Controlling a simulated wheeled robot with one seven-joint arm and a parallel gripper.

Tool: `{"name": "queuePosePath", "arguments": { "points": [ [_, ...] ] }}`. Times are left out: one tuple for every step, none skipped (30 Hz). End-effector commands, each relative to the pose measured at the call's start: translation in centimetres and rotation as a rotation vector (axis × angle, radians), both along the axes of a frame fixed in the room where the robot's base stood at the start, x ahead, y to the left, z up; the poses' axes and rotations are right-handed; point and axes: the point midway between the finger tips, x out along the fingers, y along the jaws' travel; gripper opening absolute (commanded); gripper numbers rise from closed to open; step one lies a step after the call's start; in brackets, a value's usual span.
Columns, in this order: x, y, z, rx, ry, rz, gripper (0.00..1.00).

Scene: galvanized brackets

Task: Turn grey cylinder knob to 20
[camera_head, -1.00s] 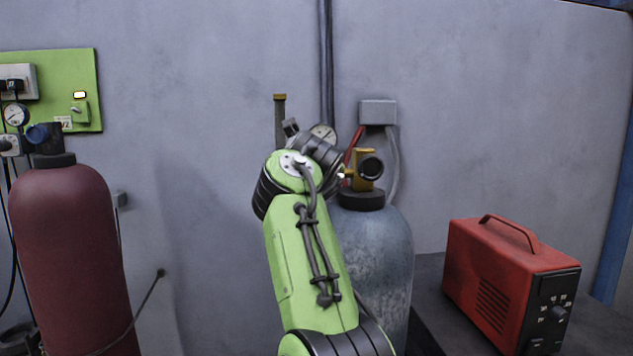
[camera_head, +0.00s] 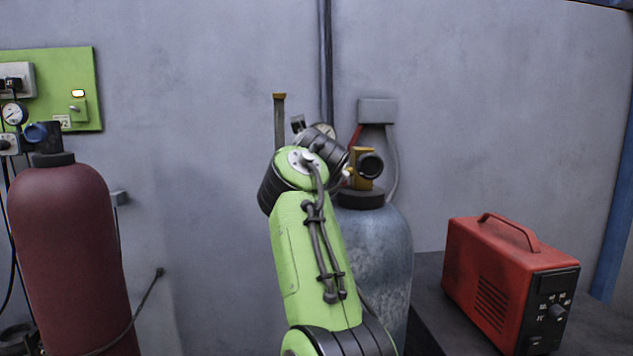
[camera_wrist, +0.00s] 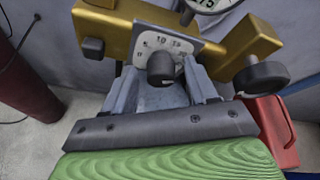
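The grey cylinder (camera_head: 380,250) stands behind my arm, with a brass valve block (camera_head: 362,160) on top. In the wrist view the brass block (camera_wrist: 118,32) carries a pale dial plate (camera_wrist: 188,50) with printed numbers, of which 10 can be made out. A dark round knob (camera_wrist: 161,68) sticks out from this plate. My gripper (camera_wrist: 160,76) is at the knob, one finger on each side, with gaps seeming to show between fingers and knob. I cannot read the knob's setting. In the head view my arm hides the knob and fingertips.
A round gauge (camera_wrist: 210,4) sits above the dial, and a black handwheel (camera_wrist: 262,78) sits close to its right. A dark red cylinder (camera_head: 65,250) stands at the left. A red machine (camera_head: 505,285) stands on a dark bench at the right. The wall is close behind.

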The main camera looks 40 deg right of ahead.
Motion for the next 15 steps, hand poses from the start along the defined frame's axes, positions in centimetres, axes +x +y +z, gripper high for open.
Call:
{"name": "queuePosePath", "arguments": {
  "points": [
    [0.0,0.0,0.1,-0.001,-0.001,0.000,0.58],
    [0.0,0.0,0.1,-0.001,-0.002,0.000,0.58],
    [0.0,0.0,0.1,-0.002,-0.002,-0.001,0.58],
    [0.0,0.0,0.1,-0.002,-0.002,-0.001,0.58],
    [0.0,0.0,0.1,-0.002,-0.003,0.000,0.58],
    [-0.1,0.0,0.2,-0.003,-0.003,-0.001,0.58],
    [-0.1,0.0,0.2,-0.003,-0.003,-0.001,0.58],
    [-0.1,0.1,0.2,-0.003,-0.004,0.000,0.58],
    [-0.3,0.2,0.3,-0.003,-0.004,0.000,0.58],
    [-0.5,0.4,0.4,-0.004,-0.005,-0.001,0.58],
    [-0.8,0.7,0.6,-0.004,-0.006,-0.001,0.58],
    [-1.4,1.2,0.9,-0.005,-0.007,-0.001,0.58],
    [-1.9,1.6,1.1,-0.006,-0.008,0.000,0.58],
    [-2.4,2.2,1.5,-0.007,-0.008,0.000,0.58],
    [-3.2,2.9,1.9,-0.007,-0.008,0.003,0.58]
  ]
}}
